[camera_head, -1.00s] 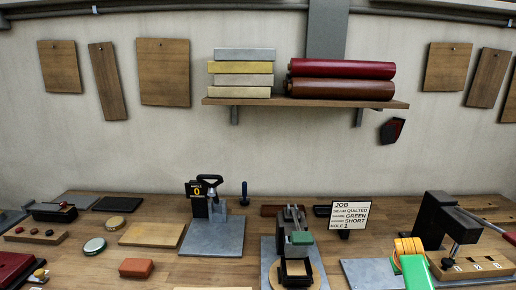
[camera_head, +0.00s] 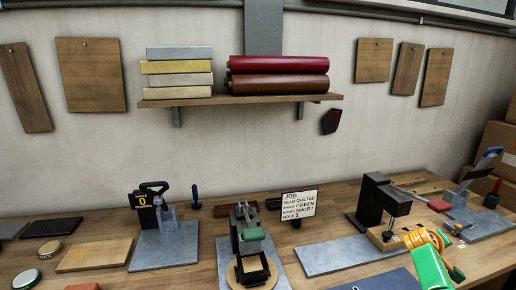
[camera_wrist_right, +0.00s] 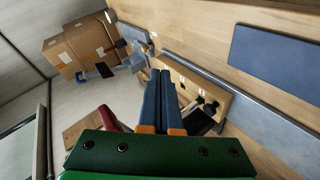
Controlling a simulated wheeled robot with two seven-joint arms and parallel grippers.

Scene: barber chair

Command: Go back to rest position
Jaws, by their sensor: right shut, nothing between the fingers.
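My right gripper (camera_wrist_right: 160,75) shows in the right wrist view, with its two blue fingers side by side and shut, nothing between them. Its green palm and orange finger bases fill the lower middle of that view. The fingers point over the workbench (camera_wrist_right: 195,40), and I cannot tell how high above it they are. In the head view, green and orange parts of my right arm show at the lower right, and the fingertips cannot be made out there. My left gripper is not in view.
The bench (camera_head: 330,225) carries a grey-based press (camera_head: 165,245), a clamp fixture (camera_head: 250,245), a job card (camera_head: 299,204) and a black punch press (camera_head: 372,200). A shelf (camera_head: 240,101) holds rolls. Boxes (camera_head: 495,150) stand at the far right; a blue mat (camera_wrist_right: 275,60) lies on the bench.

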